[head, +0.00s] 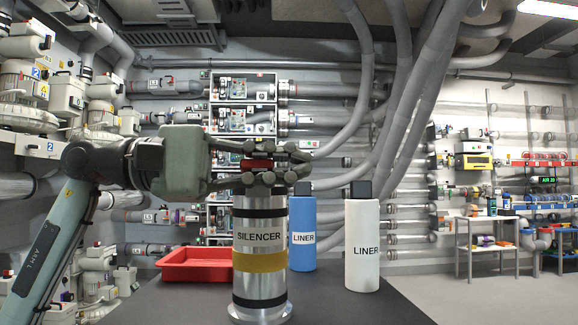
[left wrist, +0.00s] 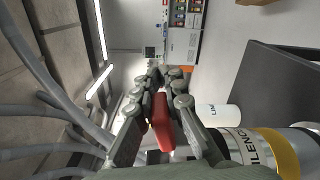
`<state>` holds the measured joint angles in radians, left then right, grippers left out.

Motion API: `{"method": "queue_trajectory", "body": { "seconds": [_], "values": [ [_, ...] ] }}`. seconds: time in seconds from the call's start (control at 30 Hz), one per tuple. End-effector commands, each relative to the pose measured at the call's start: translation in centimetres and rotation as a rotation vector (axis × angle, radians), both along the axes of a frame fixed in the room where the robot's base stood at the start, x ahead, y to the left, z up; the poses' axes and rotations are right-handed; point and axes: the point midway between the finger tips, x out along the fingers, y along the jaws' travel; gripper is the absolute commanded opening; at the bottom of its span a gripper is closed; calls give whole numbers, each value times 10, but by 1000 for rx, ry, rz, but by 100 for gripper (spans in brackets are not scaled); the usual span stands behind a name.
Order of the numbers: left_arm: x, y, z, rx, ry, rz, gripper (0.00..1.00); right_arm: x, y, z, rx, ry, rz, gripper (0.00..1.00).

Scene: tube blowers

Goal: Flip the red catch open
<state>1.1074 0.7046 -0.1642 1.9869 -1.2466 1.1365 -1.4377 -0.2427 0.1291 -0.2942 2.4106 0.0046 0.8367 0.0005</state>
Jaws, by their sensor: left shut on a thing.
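The silencer (head: 260,240) is an upright metal cylinder with black bands, a yellow band and a "SILENCER" label, standing on the dark table. It also shows at the lower right in the left wrist view (left wrist: 235,145). The red catch (head: 257,163) is at the silencer's top, partly hidden by my fingers. In the left wrist view the red catch (left wrist: 161,122) lies between the two fingers. My left gripper (head: 290,165) reaches in level from the left and is shut on the red catch. Its fingers also show in the left wrist view (left wrist: 168,82). My right gripper is not in view.
A blue liner bottle (head: 302,232) and a white liner bottle (head: 362,245) stand close to the silencer's right. A red tray (head: 195,265) lies to its left. The table (head: 375,308) is bare at front right. Shelves and pipes line the walls behind.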

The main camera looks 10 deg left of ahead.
Motion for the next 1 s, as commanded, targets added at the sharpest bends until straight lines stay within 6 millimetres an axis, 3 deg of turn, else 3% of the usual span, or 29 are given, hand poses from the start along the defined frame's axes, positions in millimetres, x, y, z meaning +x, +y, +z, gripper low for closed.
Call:
{"method": "queue_trajectory", "body": {
  "seconds": [0.17,0.2,0.4,0.77,1.0],
  "values": [
    [0,0,0,1,-1,1,0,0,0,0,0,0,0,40],
    [0,0,0,1,-1,1,9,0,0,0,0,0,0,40],
    [0,0,0,1,0,1,33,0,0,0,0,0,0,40],
    [-1,4,0,0,2,1,33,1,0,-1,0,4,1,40],
    [-11,43,-1,-1,3,5,33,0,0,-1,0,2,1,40]
  ]
}}
